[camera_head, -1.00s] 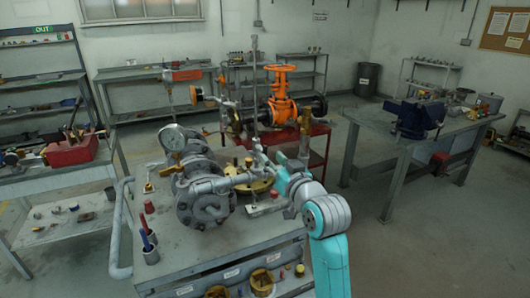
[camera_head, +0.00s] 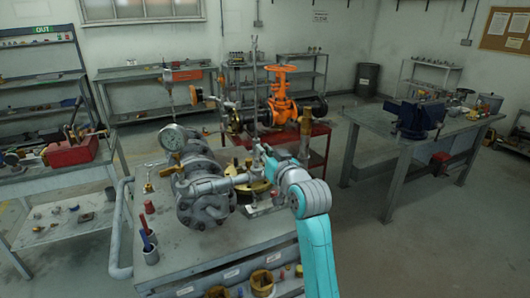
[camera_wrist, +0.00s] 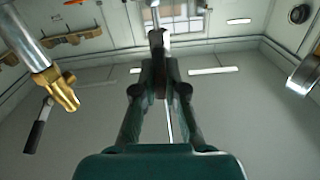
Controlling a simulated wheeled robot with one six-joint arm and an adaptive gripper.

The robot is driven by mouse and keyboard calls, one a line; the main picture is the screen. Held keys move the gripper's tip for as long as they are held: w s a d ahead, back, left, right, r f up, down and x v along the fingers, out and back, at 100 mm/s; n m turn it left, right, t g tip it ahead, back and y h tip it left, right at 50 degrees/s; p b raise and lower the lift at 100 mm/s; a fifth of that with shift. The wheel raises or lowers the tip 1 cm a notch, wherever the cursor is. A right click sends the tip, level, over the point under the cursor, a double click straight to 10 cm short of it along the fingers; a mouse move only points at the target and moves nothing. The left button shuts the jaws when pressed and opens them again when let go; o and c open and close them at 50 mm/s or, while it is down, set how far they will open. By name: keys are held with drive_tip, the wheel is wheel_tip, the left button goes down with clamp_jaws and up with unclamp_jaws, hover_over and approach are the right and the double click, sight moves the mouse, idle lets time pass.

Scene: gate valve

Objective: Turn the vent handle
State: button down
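The grey flanged valve body (camera_head: 203,190) sits on the near workbench, with a round pressure gauge (camera_head: 173,137) on its left. My gripper (camera_head: 262,160) is at the right end of the valve's upper pipework, small and partly lost against it. In the wrist view my gripper's fingers (camera_wrist: 158,62) are close together in the middle; I cannot tell whether a thing is between them. A brass fitting (camera_wrist: 62,90) on a silver pipe shows at the left, apart from the fingers, and a black-gripped lever (camera_wrist: 37,127) hangs below it. I cannot tell which part is the vent handle.
The near workbench (camera_head: 185,262) holds a cup of tools (camera_head: 149,248) at its left. An orange valve (camera_head: 281,98) stands on a red cart behind. A bench with a blue vise (camera_head: 418,118) is at the right. The floor between is clear.

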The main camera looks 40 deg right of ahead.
drive_tip(key=shift+m, duration=0.4)
drive_tip(key=m, duration=0.3)
drive_tip(key=shift+d+m, duration=0.15)
drive_tip(key=shift+m, duration=0.25)
drive_tip(key=m, duration=0.4)
drive_tip(key=shift+d+f+m, duration=0.1)
drive_tip(key=shift+f+m, duration=0.1)
drive_tip(key=shift+m, duration=0.1)
drive_tip(key=shift+s+d+f+m, duration=0.1)
drive_tip(key=shift+f+m, duration=0.05)
drive_tip(key=shift+m, duration=1.75)
drive_tip(key=shift+f+m, duration=0.1)
drive_tip(key=shift+m, duration=1.8)
drive_tip(key=c, duration=1.2)
unclamp_jaws()
